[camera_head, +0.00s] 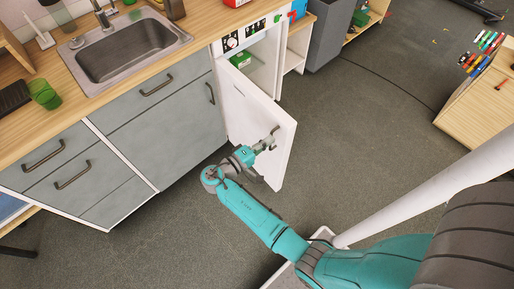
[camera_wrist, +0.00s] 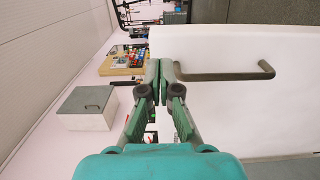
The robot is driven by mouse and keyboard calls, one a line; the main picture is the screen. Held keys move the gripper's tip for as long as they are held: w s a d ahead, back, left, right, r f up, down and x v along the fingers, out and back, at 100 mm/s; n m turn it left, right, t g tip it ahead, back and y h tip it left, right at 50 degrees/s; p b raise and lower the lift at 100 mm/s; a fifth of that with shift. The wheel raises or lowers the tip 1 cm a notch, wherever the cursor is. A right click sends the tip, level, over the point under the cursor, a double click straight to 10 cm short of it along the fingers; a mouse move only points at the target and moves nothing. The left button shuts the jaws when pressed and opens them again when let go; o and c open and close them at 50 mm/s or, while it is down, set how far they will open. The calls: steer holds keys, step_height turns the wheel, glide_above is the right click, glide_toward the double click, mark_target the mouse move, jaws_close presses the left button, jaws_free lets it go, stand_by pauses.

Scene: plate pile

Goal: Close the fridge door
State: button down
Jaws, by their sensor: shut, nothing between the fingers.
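The white fridge door (camera_head: 247,103) stands open in the head view, swung out from the counter front, its handle side facing my arm. Its grey bar handle (camera_wrist: 225,75) crosses the door in the wrist view; the door panel (camera_wrist: 235,120) fills the right of that view. My gripper (camera_head: 269,142) is at the outer face of the door, beside the handle near the free edge. In the wrist view my gripper (camera_wrist: 160,68) is shut and empty, its fingertips close to one end of the handle. I cannot tell whether they touch it.
The fridge opening (camera_head: 266,62) shows behind the door, with a green item (camera_head: 240,60) at its top. Grey drawers (camera_head: 165,115) and a sink counter (camera_head: 125,45) lie left. A dark bin (camera_head: 330,35) stands beyond. Floor right of the door is clear.

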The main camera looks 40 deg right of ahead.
mark_target(286, 129)
steer(key=shift+s+d, duration=0.15)
steer(key=shift+d, duration=2.75)
